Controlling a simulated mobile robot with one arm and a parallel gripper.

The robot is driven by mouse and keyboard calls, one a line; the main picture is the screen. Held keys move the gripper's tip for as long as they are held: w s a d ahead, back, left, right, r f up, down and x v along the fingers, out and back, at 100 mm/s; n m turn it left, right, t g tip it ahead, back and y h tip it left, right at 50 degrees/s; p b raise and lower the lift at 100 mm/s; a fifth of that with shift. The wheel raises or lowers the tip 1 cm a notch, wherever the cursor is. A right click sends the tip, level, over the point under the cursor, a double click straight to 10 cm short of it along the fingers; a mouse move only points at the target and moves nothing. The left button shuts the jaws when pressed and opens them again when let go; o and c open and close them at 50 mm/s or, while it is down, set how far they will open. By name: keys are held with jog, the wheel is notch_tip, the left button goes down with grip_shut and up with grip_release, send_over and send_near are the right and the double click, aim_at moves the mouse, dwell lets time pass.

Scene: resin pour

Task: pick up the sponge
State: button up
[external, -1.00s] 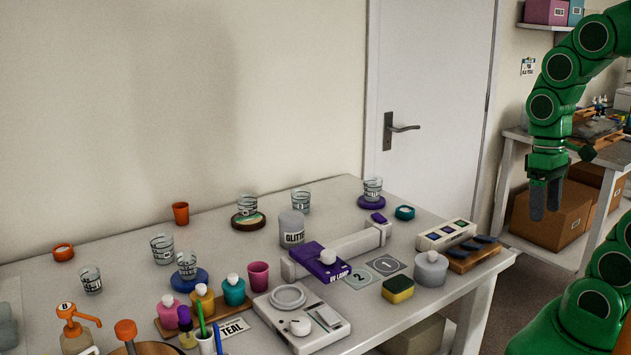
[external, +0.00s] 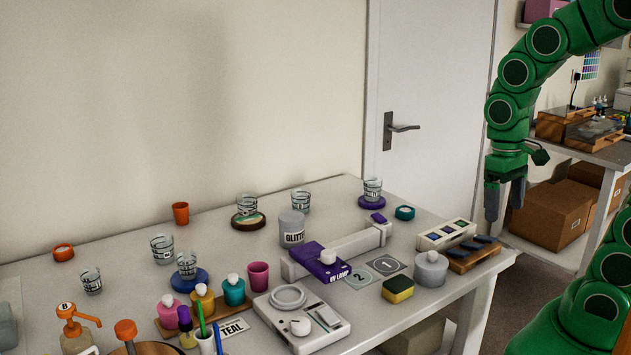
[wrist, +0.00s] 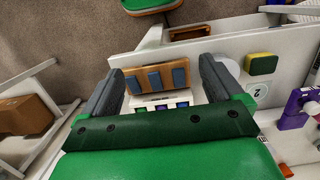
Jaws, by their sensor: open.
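The sponge (external: 398,289) is yellow below with a dark green top. It lies flat on the white table near its front edge, left of a round grey-white container. In the wrist view the sponge (wrist: 262,64) shows to the right, outside my fingers. My gripper (external: 504,205) is open and empty, pointing down above the table's right end, well to the right of the sponge and higher than it. In the wrist view my gripper (wrist: 160,80) has its two fingers wide apart, with a wooden tray of dark blocks showing between them.
The grey-white container (external: 431,269) stands between the sponge and the wooden tray (external: 474,258). A purple UV lamp (external: 320,262) stands behind and left of the sponge. A white scale (external: 302,318) lies to its left. Numbered mats (external: 388,263) lie just behind it.

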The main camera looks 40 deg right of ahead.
jog(key=w+a+f, duration=0.3)
jog(key=w+a, duration=0.4)
jog(key=a, duration=0.4)
jog(key=t, duration=0.1)
send_over(396, 278)
jog(key=f, duration=0.4)
jog(key=shift+a+f, duration=0.45)
jog(key=shift+f, duration=0.35)
jog(key=shift+d+f, duration=0.2)
jog(key=shift+f, duration=1.55)
jog(key=shift+d+f, duration=0.2)
jog(key=shift+f, duration=1.55)
jog(key=c, duration=1)
jog(key=shift+r, duration=0.1)
jog(key=shift+c, duration=0.2)
